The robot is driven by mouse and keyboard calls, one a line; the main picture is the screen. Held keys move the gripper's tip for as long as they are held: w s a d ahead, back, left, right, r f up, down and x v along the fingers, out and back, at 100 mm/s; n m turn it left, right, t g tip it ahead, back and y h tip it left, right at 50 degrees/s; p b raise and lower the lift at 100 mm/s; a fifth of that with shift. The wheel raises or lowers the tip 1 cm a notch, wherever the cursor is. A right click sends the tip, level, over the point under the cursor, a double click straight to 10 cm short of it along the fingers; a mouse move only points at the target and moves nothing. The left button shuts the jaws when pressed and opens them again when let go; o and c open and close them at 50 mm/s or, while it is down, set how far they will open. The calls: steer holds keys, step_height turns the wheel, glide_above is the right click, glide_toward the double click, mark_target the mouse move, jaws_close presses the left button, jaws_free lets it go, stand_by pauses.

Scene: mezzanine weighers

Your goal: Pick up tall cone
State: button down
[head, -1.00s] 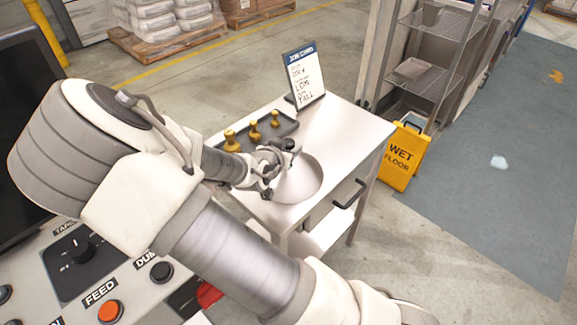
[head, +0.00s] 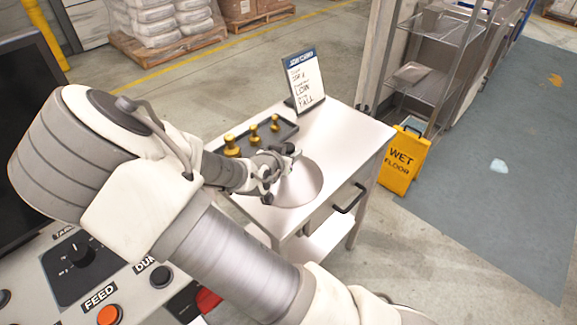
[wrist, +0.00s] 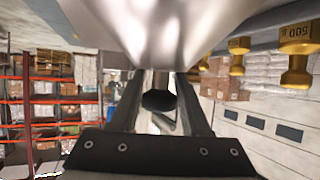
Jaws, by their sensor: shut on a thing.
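The tall cone (head: 300,187) is a smooth silver-grey cone, wide at its base and narrow at its top, at the near part of the white cart top. My gripper (head: 283,160) reaches it from the left, at its upper end. In the wrist view, which looks upside down, the cone (wrist: 160,28) fills the top middle. My gripper (wrist: 158,84) is shut there, with a finger on each side of a dark knob (wrist: 158,101) by the cone's narrow end. I cannot tell whether the cone's base touches the cart.
A dark tray (head: 287,129) with gold weights (head: 254,139) lies behind my gripper on the white cart (head: 345,140). A job card (head: 305,82) stands at the cart's back. A yellow wet-floor sign (head: 403,162) and wire shelf (head: 425,82) stand right. The cart's right side is clear.

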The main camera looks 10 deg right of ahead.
mark_target(289, 145)
steer(key=shift+s+f, duration=0.35)
steer(key=shift+f, duration=0.05)
steer(key=shift+r+p, duration=0.75)
steer(key=shift+p, duration=0.1)
step_height(289, 145, up, 3)
steer(key=p, duration=0.2)
steer(key=shift+w+p, duration=0.15)
steer(key=shift+p, duration=0.25)
steer(key=s+d+r+p, duration=0.6)
steer(key=s+p, duration=0.3)
steer(key=p, duration=0.5)
steer(key=shift+s+d+r, duration=0.15)
steer(key=shift+s+r, duration=0.05)
steer(key=shift+r, duration=0.25)
